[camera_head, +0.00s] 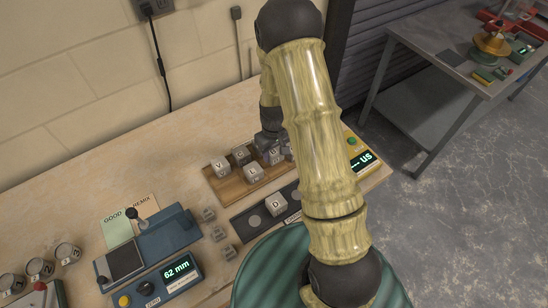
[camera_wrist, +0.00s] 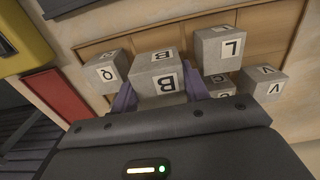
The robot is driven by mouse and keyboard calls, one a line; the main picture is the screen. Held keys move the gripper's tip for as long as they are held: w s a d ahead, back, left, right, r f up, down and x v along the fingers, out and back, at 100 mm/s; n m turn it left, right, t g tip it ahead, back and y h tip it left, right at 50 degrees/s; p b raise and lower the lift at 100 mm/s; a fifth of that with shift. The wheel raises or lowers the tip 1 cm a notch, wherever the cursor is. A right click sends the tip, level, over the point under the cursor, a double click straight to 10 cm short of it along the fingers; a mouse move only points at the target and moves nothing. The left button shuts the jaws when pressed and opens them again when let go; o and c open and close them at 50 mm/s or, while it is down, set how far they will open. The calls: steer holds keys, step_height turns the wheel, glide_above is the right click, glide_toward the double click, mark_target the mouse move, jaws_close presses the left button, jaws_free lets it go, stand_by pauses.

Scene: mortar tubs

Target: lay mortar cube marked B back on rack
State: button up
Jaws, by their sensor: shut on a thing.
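The grey cube marked B (camera_wrist: 157,84) is between the purple fingers of my gripper (camera_wrist: 160,92), which is shut on it. Its letter shows on two faces in the wrist view. In the head view my gripper (camera_head: 271,146) is over the right part of the wooden rack (camera_head: 229,191), and my arm hides part of that end. The rack's bare slots also show in the wrist view (camera_wrist: 180,43). I cannot tell whether the cube touches the rack. Cubes marked Q (camera_wrist: 107,70), L (camera_wrist: 220,48) and V (camera_wrist: 262,83) are around it, Q close on the left.
A cube marked D (camera_head: 276,205) sits on a dark tray (camera_head: 243,227) in front of the rack. Small cubes (camera_head: 218,234) stand left of the tray. A blue tester (camera_head: 160,250) is at the left. A yellow device with a display (camera_head: 361,161) is right of the rack.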

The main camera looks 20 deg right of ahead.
mark_target(274, 159)
steer(key=shift+f, duration=0.15)
steer(key=shift+f+p, duration=0.5)
steer(key=shift+f, duration=1.55)
steer(key=shift+f, duration=0.15)
steer(key=o, duration=1.2)
steer(key=shift+c, duration=0.2)
step_height(274, 159, up, 12)
steer(key=b, duration=0.2)
steer(key=shift+b, duration=0.4)
